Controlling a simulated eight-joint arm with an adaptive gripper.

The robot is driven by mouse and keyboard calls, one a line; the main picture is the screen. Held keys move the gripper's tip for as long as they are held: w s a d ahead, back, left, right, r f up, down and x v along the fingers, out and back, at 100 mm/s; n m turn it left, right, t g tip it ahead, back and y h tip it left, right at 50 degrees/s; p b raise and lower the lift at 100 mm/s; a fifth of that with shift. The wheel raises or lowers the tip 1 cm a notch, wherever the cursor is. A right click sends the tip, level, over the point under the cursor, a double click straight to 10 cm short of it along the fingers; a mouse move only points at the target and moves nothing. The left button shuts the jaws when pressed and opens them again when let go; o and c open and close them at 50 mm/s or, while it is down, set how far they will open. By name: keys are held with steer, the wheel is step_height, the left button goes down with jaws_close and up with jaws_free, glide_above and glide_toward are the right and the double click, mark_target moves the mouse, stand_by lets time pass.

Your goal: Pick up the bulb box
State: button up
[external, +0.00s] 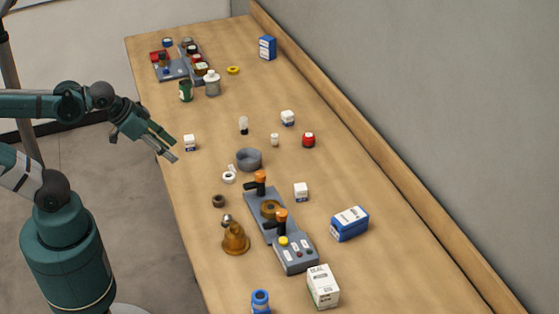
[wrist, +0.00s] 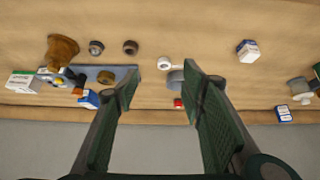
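No readable label tells me which box is the bulb box. A larger white-and-green carton (external: 322,287) stands at the near end. Blue-and-white boxes stand at the right (external: 350,223) and far back (external: 267,47). My gripper (external: 173,152) is open and empty, just left of the nearest small white box.
A brass bell (external: 235,239) is beside the grey device with orange-topped levers (external: 295,256). Clear wood lies right of the red jar.

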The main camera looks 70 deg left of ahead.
steer(key=shift+w+a+r, duration=0.1)
stand_by(0.6)
steer(key=n+g+p, duration=0.7)
steer(key=n+p, duration=0.7)
steer(key=n, duration=0.2)
glide_above(189, 138)
steer(key=f, duration=0.4)
steer(key=d+f, duration=0.1)
steer(key=f, duration=0.1)
steer(key=shift+w+f, duration=0.1)
steer(key=shift+f, duration=0.1)
steer(key=shift+a+f+n+p, duration=0.4)
steer(key=shift+a+f+p, duration=0.05)
steer(key=shift+a+f, duration=0.25)
steer(key=shift+f, duration=1.25)
steer(key=shift+d+f, duration=0.1)
steer(key=shift+f, duration=2.5)
